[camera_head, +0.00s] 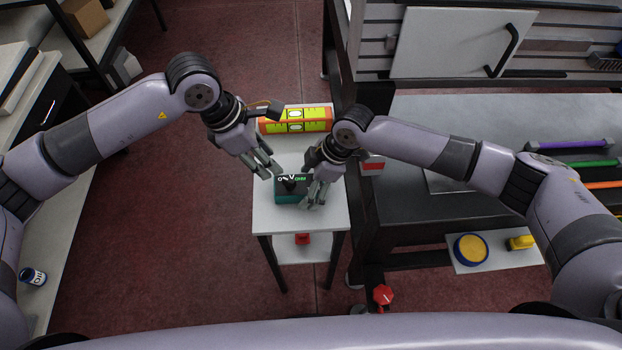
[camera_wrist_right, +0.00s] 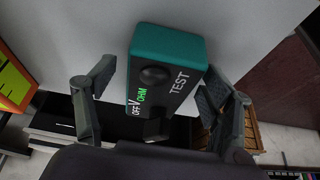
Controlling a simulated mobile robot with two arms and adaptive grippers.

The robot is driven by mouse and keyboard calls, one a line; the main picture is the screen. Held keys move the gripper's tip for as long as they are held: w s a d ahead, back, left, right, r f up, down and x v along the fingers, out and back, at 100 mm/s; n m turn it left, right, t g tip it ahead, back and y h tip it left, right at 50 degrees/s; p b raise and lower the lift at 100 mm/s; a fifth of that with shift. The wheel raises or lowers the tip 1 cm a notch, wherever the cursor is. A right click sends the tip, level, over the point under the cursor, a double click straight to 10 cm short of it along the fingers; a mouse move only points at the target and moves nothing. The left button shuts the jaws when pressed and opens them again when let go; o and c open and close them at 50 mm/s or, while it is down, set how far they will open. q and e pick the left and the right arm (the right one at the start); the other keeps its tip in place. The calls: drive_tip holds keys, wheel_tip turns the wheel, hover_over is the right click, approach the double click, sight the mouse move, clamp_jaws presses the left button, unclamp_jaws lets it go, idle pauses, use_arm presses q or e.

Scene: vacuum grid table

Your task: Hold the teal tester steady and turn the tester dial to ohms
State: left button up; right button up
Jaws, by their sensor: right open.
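The teal tester (camera_head: 291,198) stands on the small white table; it also shows in the right wrist view (camera_wrist_right: 165,45). Its dark face carries the labels OFF, V, OHM and TEST, with OHM in green. The round dark dial (camera_wrist_right: 155,75) sits beside the labels; I cannot tell where it points. My right gripper (camera_head: 314,203) is open at the tester's right side; in the wrist view its fingers (camera_wrist_right: 158,82) stand apart on both sides of the tester, without clear contact. My left gripper (camera_head: 271,174) is open and empty, just above and left of the tester.
A yellow and orange spirit level (camera_head: 296,127) lies at the table's far end. The white table (camera_head: 270,220) is narrow, with clear space at its front. A grey workbench (camera_head: 440,120) stands close on the right.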

drive_tip(key=shift+c, duration=0.2)
drive_tip(key=c, duration=1.4)
